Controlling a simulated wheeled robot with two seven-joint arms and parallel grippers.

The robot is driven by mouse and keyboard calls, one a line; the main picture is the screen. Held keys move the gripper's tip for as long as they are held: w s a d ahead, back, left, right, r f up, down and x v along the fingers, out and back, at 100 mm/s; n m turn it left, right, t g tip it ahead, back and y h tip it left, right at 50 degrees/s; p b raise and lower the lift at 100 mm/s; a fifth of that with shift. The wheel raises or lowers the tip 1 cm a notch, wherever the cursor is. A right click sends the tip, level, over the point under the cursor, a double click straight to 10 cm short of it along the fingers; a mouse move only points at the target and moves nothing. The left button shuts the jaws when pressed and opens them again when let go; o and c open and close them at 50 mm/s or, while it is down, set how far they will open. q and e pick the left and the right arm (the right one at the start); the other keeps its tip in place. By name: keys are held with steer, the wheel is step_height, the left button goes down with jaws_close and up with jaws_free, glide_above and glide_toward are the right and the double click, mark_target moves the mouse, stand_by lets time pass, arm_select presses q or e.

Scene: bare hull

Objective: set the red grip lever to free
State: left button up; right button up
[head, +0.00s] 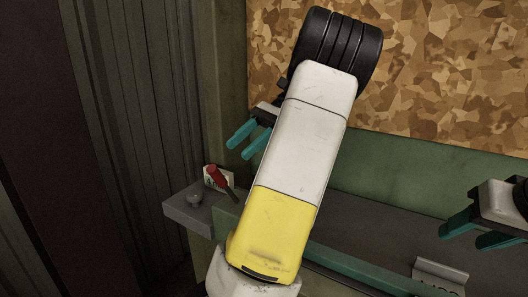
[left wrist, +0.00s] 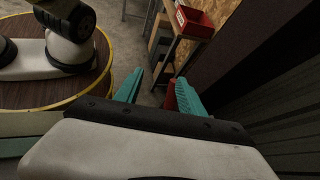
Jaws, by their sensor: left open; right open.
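The red grip lever (head: 216,176) stands at the left end of a grey bench, tilted with its red end up and to the left on a dark shaft. A pale card with partly hidden lettering is behind it. My left gripper (head: 239,146) is open, with teal fingers above and slightly right of the lever in the head view, apart from it in the picture. In the left wrist view a red piece (left wrist: 171,95), likely the lever grip, shows beside the right finger of the gripper (left wrist: 158,92), partly hidden. My right gripper (head: 462,234) is open and empty at the right edge.
A grey knob (head: 194,200) sits on the bench end left of the lever. A lettered plate (head: 440,274) stands at lower right. My left arm hides the bench's middle. Ribbed panels rise at left. The left wrist view shows a red bin (left wrist: 195,22) on a shelf and a round wooden table (left wrist: 40,94).

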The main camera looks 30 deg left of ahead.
arm_select(q)
steer(key=shift+w+d+r, duration=0.25)
steer(key=shift+w+r, duration=0.5)
steer(key=shift+r, duration=0.15)
steer(key=shift+c, duration=0.5)
